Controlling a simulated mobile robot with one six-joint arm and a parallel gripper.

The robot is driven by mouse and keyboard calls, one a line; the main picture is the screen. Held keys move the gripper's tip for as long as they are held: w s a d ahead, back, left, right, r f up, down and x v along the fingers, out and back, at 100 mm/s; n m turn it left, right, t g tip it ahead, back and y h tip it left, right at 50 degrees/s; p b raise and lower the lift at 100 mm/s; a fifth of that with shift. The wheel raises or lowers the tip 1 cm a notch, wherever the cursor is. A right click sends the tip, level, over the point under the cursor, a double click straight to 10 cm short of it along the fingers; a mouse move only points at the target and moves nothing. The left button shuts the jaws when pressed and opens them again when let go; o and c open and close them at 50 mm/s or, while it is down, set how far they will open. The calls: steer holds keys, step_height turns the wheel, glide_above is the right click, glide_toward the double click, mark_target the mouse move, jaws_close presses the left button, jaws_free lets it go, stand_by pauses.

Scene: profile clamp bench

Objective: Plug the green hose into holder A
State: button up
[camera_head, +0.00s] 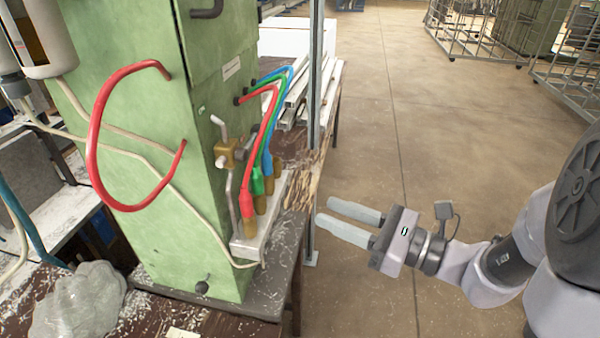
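The green hose (258,178) comes from the side of the green machine and arches down to a green end over a brass fitting on a small grey block (250,246). A red hose (246,200) and a blue hose (267,160) run down beside it to brass fittings on the same block. Whether the green end is seated or only resting cannot be told. No label reading A is legible, so I cannot tell which fitting is holder A. My gripper (338,220) is open and empty, over the floor to the right of the block, its fingers pointing left and apart from the hoses.
The green machine cabinet (160,215) stands on a wooden bench littered with shavings. A thin metal post (314,120) rises between hoses and floor. A brass valve (229,153) sits left of the hoses. A clear plastic bag (80,300) lies front left. The floor at right is open.

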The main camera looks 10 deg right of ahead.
mark_target(258, 168)
steer(key=b+x, duration=0.2)
steer(key=x, duration=1.4)
steer(key=shift+w+a, duration=0.2)
steer(key=shift+a, duration=0.1)
jaws_close()
stand_by(0.5)
steer(key=shift+r+p, duration=0.6)
steer(key=shift+r, duration=0.1)
stand_by(0.7)
steer(key=shift+r+p, duration=1.3)
steer(key=shift+r, duration=0.2)
steer(key=shift+d, duration=0.1)
steer(key=s+d+b, duration=0.1)
steer(key=s+d, duration=0.1)
steer(key=d, duration=0.5)
steer(key=shift+s+d, duration=0.15)
steer(key=shift+s, duration=0.2)
